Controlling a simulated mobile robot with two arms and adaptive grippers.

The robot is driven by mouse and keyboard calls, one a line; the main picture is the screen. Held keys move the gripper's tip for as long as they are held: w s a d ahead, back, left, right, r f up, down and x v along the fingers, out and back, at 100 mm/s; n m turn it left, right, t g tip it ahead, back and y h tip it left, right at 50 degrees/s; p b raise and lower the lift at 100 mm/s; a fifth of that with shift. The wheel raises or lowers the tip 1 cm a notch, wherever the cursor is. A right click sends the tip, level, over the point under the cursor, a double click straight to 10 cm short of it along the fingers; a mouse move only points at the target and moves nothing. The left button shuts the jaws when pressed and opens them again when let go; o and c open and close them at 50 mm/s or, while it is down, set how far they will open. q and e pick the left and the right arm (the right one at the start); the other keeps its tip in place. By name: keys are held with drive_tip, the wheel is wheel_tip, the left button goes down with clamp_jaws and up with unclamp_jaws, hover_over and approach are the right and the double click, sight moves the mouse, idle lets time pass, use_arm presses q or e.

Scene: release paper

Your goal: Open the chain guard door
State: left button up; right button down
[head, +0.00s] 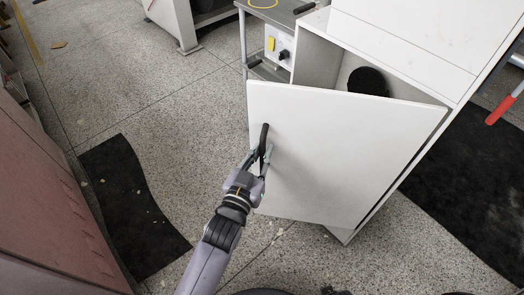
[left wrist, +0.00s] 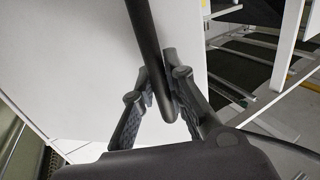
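The white chain guard door (head: 335,150) stands partly open, swung out from the white cabinet (head: 410,40), with a gap along its top. Its black bar handle (head: 263,138) is near the door's left edge. My left gripper (head: 262,158) is at the lower part of the handle. In the left wrist view, the fingers of my left gripper (left wrist: 162,88) lie on either side of the handle (left wrist: 146,35) and look closed on it, near its lower bend. The white door face (left wrist: 70,60) is behind them. My right gripper is not in view.
A dark round part (head: 368,81) shows inside the cabinet. A grey cart with a control box (head: 279,45) stands behind the door. A black mat (head: 130,205) lies on the floor at left, beside a reddish panel (head: 45,200). Speckled floor between is clear.

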use_arm(q)
drive_tip(key=o, duration=0.4)
drive_tip(key=shift+o, duration=0.2)
drive_tip(key=v, duration=0.7)
drive_tip(key=shift+s, duration=0.25)
drive_tip(key=shift+a, duration=0.15)
